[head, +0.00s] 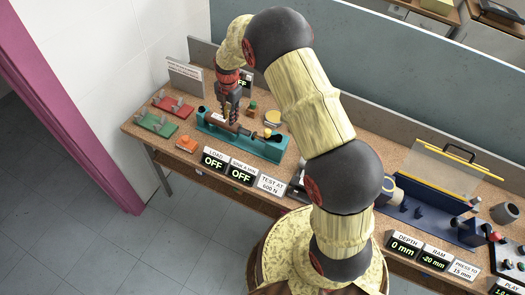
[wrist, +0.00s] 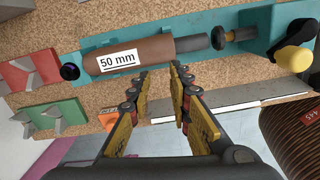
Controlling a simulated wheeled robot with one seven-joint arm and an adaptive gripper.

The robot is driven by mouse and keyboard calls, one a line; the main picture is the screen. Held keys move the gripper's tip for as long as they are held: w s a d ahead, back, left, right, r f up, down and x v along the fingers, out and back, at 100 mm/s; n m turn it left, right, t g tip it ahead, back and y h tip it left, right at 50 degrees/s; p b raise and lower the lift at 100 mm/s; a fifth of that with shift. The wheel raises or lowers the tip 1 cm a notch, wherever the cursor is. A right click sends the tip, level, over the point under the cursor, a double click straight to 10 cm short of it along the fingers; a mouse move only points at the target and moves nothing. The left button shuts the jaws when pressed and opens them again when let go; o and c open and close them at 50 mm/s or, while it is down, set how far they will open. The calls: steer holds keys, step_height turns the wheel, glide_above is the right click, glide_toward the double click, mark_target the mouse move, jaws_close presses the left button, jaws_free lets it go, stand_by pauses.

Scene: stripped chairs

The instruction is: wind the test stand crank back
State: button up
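The teal test stand (head: 262,149) stands on the bench and also shows in the wrist view (wrist: 262,20). A brown cylinder (wrist: 160,53) labelled "50 mm" lies along it. To its right are a dark rod end (wrist: 218,38) and a black plunger. The crank appears to be the black arm with a yellow knob (wrist: 295,58) at the stand's right end; it also shows in the head view (head: 268,133). My gripper (wrist: 160,72) is open and empty, its fingertips by the cylinder's near edge and left of the crank. Contact with the cylinder cannot be told.
Red (head: 173,106) and green (head: 155,124) fixtures sit to the left, with an orange block (head: 187,144) near the front edge. A blue press fixture (head: 425,212) stands farther right.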

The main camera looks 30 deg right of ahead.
steer(key=w+d+r+m, duration=0.2)
steer(key=w+d+m, duration=0.1)
steer(key=d+m, duration=0.3)
steer(key=w+d+r+m, duration=0.3)
steer(key=d+m, duration=0.1)
steer(key=d, duration=0.5)
steer(key=s+d+m+p, duration=0.2)
steer(key=s+d+m, duration=1)
steer(key=s+d, duration=0.1)
steer(key=shift+d+r, duration=0.3)
steer(key=shift+r, duration=0.1)
